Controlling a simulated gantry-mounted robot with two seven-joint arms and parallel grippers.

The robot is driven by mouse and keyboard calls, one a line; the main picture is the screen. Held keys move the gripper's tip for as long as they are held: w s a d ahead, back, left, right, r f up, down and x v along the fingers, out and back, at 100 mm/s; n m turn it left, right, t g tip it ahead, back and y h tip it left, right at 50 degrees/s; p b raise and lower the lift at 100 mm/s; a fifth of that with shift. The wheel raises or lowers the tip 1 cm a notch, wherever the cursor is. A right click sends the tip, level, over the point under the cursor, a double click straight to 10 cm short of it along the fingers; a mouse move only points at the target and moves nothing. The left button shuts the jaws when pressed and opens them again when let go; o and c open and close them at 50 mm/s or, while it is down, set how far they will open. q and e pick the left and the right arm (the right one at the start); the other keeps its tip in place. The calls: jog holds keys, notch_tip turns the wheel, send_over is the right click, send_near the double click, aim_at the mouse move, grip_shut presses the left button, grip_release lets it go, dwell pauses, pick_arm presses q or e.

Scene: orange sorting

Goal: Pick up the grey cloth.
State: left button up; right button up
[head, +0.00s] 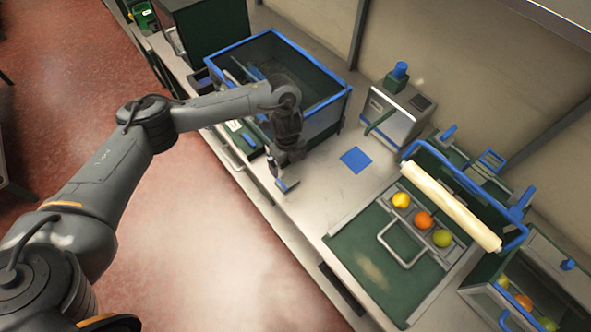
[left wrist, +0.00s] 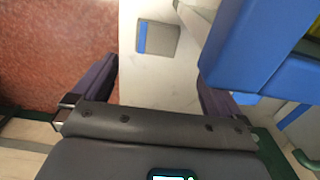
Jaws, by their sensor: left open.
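A flat grey square with a blue strip along its left side, which looks like the grey cloth (left wrist: 163,40), lies on the pale counter in the left wrist view. It shows ahead of and between the spread fingers of my left gripper (left wrist: 156,80), apart from them. In the head view my left gripper (head: 285,176) hangs low over the counter's front part, beside the blue-rimmed bin. It is open and nothing shows between its fingers. I cannot make out the grey cloth clearly in the head view. My right gripper is not in view.
The blue-rimmed bin (head: 338,100) stands close behind my left gripper. A blue square (head: 355,160) lies on the counter to its right. Further right are a metal dispenser (head: 392,118), a green tray (head: 378,262) with fruit, and a glass-sided crate (head: 480,294). Red floor lies in front.

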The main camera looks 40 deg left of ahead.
pick_arm(q)
jog(key=b, duration=0.2)
send_over(287, 180)
notch_tip(287, 180, down, 4)
jog(key=shift+d+f, duration=0.15)
jog(key=shift+f, duration=0.1)
jog(key=shift+w+f, duration=0.1)
jog(key=shift+f, duration=2.8)
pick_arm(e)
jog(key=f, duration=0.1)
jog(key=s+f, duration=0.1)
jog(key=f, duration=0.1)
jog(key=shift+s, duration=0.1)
pick_arm(q)
jog(key=c, duration=0.9)
jog(key=shift+c, duration=0.2)
jog(key=shift+r, duration=0.1)
